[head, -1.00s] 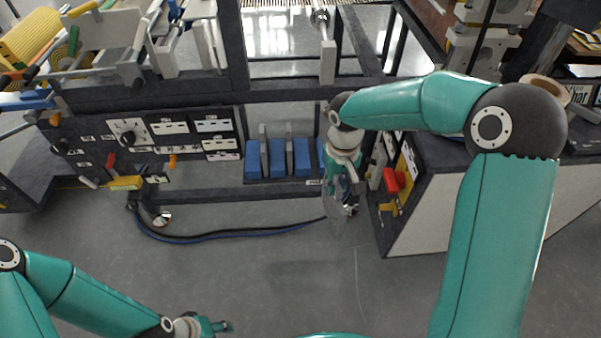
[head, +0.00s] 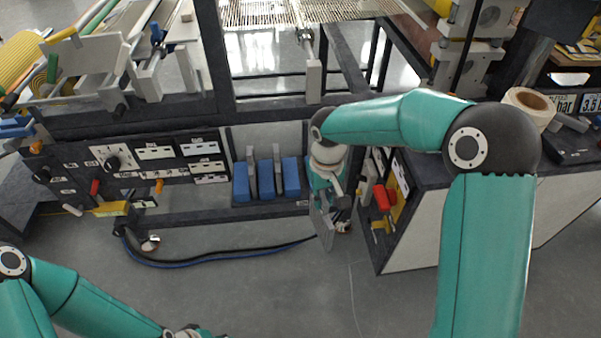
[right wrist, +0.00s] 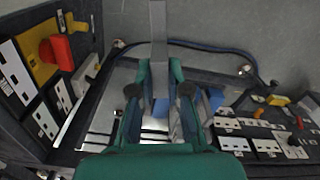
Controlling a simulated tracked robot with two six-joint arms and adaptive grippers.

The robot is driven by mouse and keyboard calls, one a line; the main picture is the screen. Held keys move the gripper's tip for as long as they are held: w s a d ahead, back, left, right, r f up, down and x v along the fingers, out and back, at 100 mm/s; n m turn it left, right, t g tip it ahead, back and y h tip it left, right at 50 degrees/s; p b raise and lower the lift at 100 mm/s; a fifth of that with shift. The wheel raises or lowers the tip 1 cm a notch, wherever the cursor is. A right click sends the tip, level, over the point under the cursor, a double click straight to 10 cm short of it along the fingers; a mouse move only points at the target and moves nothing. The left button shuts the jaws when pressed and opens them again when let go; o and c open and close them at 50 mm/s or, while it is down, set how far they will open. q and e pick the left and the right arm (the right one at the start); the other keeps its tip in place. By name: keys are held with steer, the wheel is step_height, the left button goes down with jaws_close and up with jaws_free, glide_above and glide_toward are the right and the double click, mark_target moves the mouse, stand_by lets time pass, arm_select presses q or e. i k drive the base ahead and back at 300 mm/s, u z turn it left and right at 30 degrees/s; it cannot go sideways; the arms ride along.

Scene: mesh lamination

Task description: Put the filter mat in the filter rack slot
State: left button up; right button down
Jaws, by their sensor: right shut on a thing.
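The filter rack (head: 241,196) stands low on the machine frame in the head view, with blue blocks and thin upright grey mats between them. My right gripper (head: 325,192) is just right of the rack and points down. It is shut on a flat grey filter mat (head: 322,228), which hangs below the fingers, apart from the rack. In the right wrist view the mat (right wrist: 158,45) shows nearly edge-on between the fingers (right wrist: 160,95). Part of the rack's blue (right wrist: 276,100) shows to the right there. My left gripper (head: 195,332) is cut off at the bottom edge; its fingers are hidden.
A white cabinet (head: 440,220) with a red handle (head: 382,197) stands close right of my right gripper. A control panel (head: 150,165) is left of the rack. A dark hose (head: 220,257) lies on the floor, which is otherwise mostly clear.

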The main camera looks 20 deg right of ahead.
mark_target(302, 179)
steer(key=z, duration=0.05)
steer(key=i, duration=1.2)
steer(key=u, duration=0.1)
